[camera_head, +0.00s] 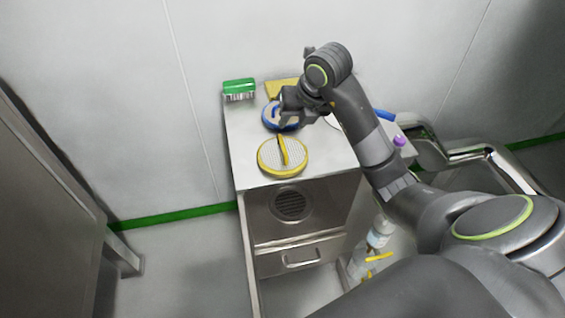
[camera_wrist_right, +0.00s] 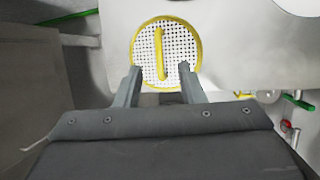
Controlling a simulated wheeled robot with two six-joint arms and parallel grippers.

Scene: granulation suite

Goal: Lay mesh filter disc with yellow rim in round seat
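The mesh filter disc with yellow rim (camera_head: 270,158) lies flat on the steel cabinet top near its front edge. A raised yellow bar crosses its white mesh. The disc also shows in the right wrist view (camera_wrist_right: 180,45), just beyond the fingertips. My right gripper (camera_head: 284,112) hangs above the cabinet top, behind the disc in the head view. My left gripper is not in view.
A blue-rimmed disc (camera_head: 270,122) lies behind the yellow one, partly hidden by my right gripper. A green brush (camera_head: 239,88) and a yellow block (camera_head: 275,90) stand at the back. A purple knob (camera_head: 399,141) is at right. A drawer handle (camera_head: 302,259) sticks out below.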

